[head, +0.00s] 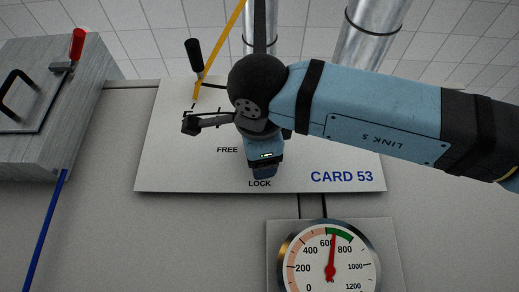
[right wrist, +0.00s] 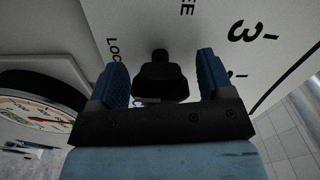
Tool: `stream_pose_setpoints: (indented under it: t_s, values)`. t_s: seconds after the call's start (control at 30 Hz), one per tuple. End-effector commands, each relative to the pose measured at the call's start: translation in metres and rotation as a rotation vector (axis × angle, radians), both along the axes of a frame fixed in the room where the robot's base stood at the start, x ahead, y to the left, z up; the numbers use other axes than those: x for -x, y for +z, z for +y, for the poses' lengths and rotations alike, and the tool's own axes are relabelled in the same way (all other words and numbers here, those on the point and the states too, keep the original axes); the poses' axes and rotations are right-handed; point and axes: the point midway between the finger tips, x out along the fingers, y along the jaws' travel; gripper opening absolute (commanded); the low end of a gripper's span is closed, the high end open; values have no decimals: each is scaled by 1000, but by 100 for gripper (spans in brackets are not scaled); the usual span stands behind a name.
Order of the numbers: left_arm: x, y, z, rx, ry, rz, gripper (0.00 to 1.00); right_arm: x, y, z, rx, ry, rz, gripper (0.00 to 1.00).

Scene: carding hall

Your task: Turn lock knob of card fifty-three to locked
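The white panel of card fifty-three (head: 165,165), lettered CARD 53, FREE and LOCK, is on the wall in the head view. My right arm comes in from the right, and its gripper (head: 264,172) is at the panel just above the word LOCK. It hides the knob in the head view. In the right wrist view the black lock knob (right wrist: 160,80) sits between the two blue fingers of my right gripper (right wrist: 163,68). The fingers are apart, with a small gap on each side of the knob. Which label the knob points to I cannot tell. My left gripper is not in view.
A round gauge (head: 318,265) is below the panel, its red needle between 600 and 800. A black-handled lever (head: 195,58) and a yellow bar (head: 220,48) are at the panel's upper left. A grey box (head: 85,95) with a red-handled lever (head: 77,45) is farther left.

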Motion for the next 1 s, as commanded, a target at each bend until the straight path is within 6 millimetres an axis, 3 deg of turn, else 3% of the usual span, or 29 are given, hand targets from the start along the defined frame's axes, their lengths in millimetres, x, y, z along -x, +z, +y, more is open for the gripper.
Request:
stream_pose_setpoints:
  t_s: [0.27,0.7,1.0]
  values:
    - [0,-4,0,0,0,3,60,13,-1,0,0,0,-2,74]
    - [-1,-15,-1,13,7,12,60,107,-1,0,0,2,-4,74]
    - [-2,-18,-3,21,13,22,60,137,0,0,0,-1,-1,74]
